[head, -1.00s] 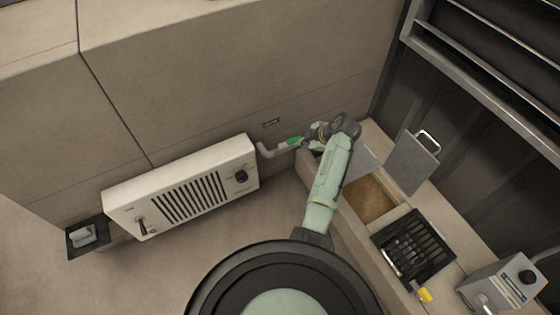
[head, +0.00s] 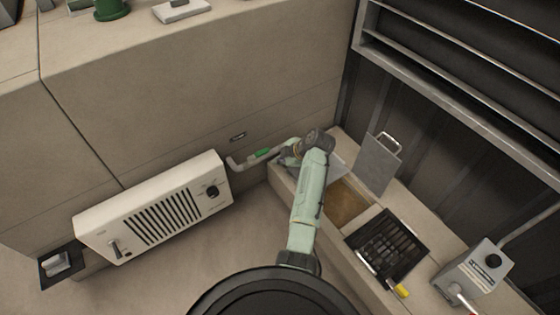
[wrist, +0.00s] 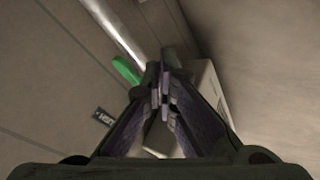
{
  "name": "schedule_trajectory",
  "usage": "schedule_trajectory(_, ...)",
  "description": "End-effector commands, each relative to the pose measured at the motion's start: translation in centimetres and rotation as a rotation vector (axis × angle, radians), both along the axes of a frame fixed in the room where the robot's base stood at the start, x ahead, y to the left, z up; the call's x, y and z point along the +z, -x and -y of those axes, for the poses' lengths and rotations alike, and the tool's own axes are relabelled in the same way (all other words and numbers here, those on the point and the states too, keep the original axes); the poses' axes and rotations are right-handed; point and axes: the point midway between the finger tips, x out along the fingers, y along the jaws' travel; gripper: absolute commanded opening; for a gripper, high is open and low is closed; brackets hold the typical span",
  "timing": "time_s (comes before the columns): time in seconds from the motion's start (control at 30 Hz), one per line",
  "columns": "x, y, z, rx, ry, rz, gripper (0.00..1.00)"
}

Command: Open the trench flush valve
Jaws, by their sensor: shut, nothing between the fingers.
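The valve's green handle (head: 258,153) sits on a pale pipe (head: 236,164) that runs along the wall low in the corner. It also shows in the wrist view (wrist: 126,70), just left of my fingertips, beside the bright pipe (wrist: 112,28) and lying roughly along it. My gripper (wrist: 163,92) is shut and empty, its fingertips close to the handle's near end. I cannot tell whether they touch it. In the head view my wrist hides most of the gripper. A small dark label plate (head: 237,137) is on the wall above the pipe.
A white heater panel (head: 155,208) stands left of the pipe. Right of my arm is a trench with a raised grey lid (head: 377,163), a dark grate (head: 387,246) and a grey control box (head: 474,274). Open floor lies between heater and trench.

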Motion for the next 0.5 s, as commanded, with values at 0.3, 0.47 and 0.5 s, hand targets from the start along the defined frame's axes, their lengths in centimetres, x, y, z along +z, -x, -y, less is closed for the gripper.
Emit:
schedule_trajectory(0.3,5.5,1.4,3.9,-0.004,0.001,0.006,0.00)
schedule_trajectory(0.47,6.6,1.7,4.7,-0.004,0.001,0.004,0.00)
schedule_trajectory(0.5,6.7,1.8,4.7,-0.004,0.001,0.004,0.00)
